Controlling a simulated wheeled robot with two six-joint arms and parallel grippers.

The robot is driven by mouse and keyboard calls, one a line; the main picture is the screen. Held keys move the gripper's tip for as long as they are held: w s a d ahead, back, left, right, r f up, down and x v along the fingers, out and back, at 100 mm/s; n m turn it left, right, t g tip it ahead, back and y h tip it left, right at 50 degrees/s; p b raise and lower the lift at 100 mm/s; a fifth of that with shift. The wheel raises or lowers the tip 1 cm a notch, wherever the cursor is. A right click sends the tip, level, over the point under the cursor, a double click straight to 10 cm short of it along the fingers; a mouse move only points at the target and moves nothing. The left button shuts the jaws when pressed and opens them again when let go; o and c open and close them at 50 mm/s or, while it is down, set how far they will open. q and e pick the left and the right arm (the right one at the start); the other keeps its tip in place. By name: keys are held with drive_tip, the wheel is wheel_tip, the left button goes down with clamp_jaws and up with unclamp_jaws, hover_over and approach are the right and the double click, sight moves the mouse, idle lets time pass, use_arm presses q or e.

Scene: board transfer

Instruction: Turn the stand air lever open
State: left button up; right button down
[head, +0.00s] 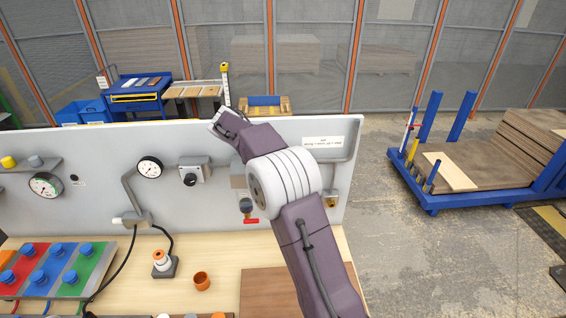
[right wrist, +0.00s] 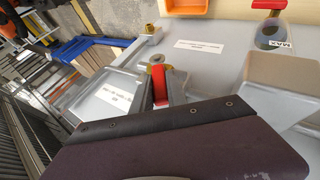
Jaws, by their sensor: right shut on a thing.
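The red lever (right wrist: 160,86) is in the middle of the right wrist view, beside a small brass fitting (right wrist: 155,63) on the grey panel. My right gripper (right wrist: 159,92) is shut on this lever, with its dark fingers on either side. In the head view my right arm rises in front of the panel and hides the lever; I cannot make out its fingertips there. Part of the lever is hidden between the fingers, so its exact angle is hard to tell. My left gripper is in neither view.
The grey panel (head: 100,150) carries gauges, a knob box (head: 194,170) and a separate red handle (head: 250,221). Below, the wooden bench holds coloured button blocks (head: 55,268), an orange cup (head: 202,281) and cables. A blue board cart (head: 432,201) stands at the right.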

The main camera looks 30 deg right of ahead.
drive_tip(key=c, duration=1.3)
unclamp_jaws()
drive_tip(key=v, duration=0.9)
